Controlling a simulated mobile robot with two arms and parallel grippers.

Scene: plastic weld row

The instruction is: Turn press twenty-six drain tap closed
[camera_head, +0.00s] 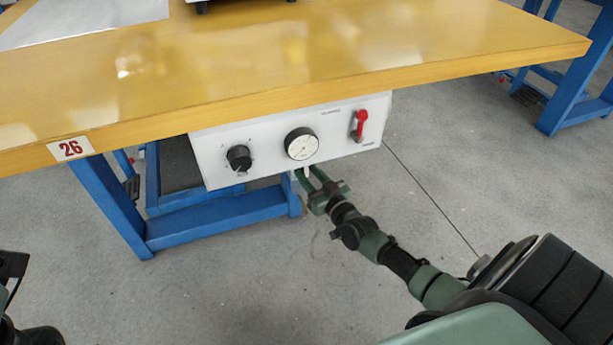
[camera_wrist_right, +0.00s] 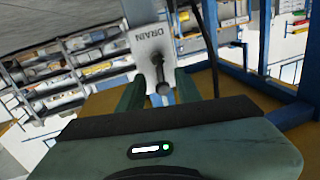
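The drain tap (camera_wrist_right: 162,88) shows in the right wrist view as a small dark lever on a light plate (camera_wrist_right: 148,42) lettered "DRAIN". In the head view it is mostly hidden under the control panel. My right gripper (camera_head: 309,174) is just below the panel's lower edge, under the gauge. In the right wrist view its two green fingers (camera_wrist_right: 160,92) are spread, one on each side of the lever, with gaps visible. Whether they touch it cannot be told. At the head view's lower left, dark parts of my left arm show, but no fingers.
The white control panel (camera_head: 215,170) hangs under the yellow bench top (camera_head: 330,60). It carries a black knob (camera_head: 239,157), a gauge (camera_head: 301,144) and a red lever (camera_head: 359,125). Blue legs (camera_head: 215,218) stand behind; floor in front is clear.

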